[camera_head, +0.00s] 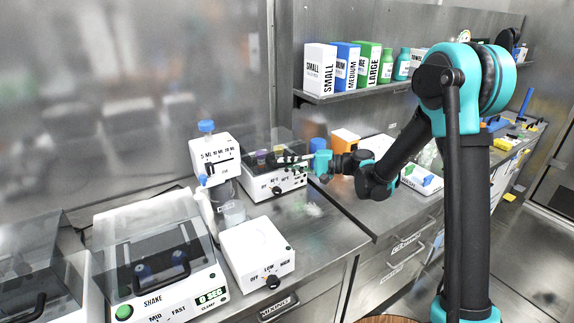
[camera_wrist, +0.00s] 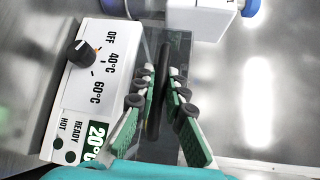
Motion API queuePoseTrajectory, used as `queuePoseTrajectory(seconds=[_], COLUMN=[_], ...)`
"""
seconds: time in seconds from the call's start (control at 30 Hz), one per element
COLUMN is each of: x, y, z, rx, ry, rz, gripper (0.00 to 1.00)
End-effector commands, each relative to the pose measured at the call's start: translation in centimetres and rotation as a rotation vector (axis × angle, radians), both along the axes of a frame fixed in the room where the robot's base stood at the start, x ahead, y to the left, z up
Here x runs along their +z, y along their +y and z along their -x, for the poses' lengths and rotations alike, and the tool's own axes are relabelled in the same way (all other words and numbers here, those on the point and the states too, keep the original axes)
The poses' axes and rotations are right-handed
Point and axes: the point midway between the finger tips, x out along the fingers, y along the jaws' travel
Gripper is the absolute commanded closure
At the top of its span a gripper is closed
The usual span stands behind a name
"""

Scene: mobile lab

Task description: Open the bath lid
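The bath (camera_head: 275,184) is a white box with a dial, on the bench at the middle of the head view. In the wrist view its front panel (camera_wrist: 88,88) shows OFF, 40°C and 60°C marks and a 20° display. Its see-through lid (camera_head: 258,146) appears down over the bath, with coloured items showing through it. A black bar handle (camera_wrist: 156,95) on the lid lies between the two fingers of my gripper (camera_wrist: 161,71). The fingers are apart, with a gap visible beside the handle; contact is not clear. My gripper also shows in the head view (camera_head: 308,160).
A shaker (camera_head: 160,262) and a white heater-like box with a dial (camera_head: 257,252) stand nearer on the bench. A dispenser with a blue knob (camera_head: 212,155) stands just left of the bath. A shelf with boxes (camera_head: 345,94) is behind.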

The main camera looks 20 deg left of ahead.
Motion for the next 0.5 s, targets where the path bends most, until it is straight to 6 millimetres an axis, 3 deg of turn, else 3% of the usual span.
queuePoseTrajectory(seconds=[0.5], x=[0.08], y=[-0.02], z=[0.00], rx=[0.000], ry=[0.003], rz=[0.004], gripper=[1.00])
